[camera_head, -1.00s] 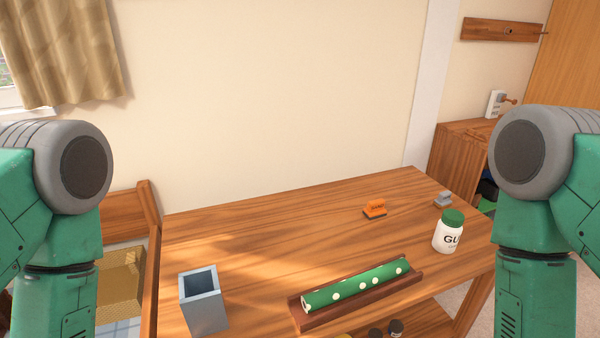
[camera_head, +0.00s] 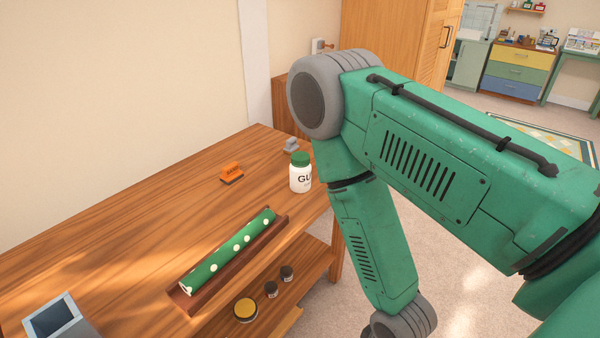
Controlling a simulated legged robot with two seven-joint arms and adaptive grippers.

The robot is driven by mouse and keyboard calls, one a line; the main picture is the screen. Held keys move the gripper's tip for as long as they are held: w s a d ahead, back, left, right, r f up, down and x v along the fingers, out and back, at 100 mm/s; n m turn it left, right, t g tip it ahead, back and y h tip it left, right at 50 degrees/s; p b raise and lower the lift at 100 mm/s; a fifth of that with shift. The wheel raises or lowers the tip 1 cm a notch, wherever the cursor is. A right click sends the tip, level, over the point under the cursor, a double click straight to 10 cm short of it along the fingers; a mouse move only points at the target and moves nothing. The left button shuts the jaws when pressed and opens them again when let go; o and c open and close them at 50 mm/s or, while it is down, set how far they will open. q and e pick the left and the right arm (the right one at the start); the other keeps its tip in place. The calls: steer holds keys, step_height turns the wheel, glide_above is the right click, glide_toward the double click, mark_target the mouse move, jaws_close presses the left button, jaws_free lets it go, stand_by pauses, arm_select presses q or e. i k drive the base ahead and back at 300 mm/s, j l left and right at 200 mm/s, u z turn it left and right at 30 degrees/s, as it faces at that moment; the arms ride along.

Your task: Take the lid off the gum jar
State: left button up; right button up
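The gum jar (camera_head: 300,178) is white with dark letters and stands upright near the right end of the wooden table. Its green lid (camera_head: 300,158) sits on top of it. My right arm covers a little of the jar's right edge in the picture. The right arm hangs down to the right of the table, and its gripper is out of the frame below. My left arm and gripper are not in view.
On the table (camera_head: 120,205) are an orange block (camera_head: 231,172), a small grey object (camera_head: 291,146), a green dotted roll (camera_head: 230,250) in a brown tray (camera_head: 185,303) and a grey-blue holder (camera_head: 55,318). Small jars (camera_head: 271,289) stand on the lower shelf. Open floor (camera_head: 470,265) lies at right.

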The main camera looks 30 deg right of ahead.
mark_target(300, 176)
steer(key=l+u, duration=0.15)
steer(key=u, duration=0.3)
steer(key=l+u, duration=0.15)
steer(key=u, duration=0.3)
steer(key=l+u, duration=0.15)
steer(key=u, duration=0.35)
steer(key=k+l+u, duration=0.25)
steer(key=l, duration=0.35)
steer(key=k+l+u, duration=0.25)
steer(key=l, duration=0.35)
steer(key=k+l+u, duration=0.3)
steer(key=l, duration=0.2)
steer(key=k+l+u, duration=0.25)
steer(key=k+l, duration=0.15)
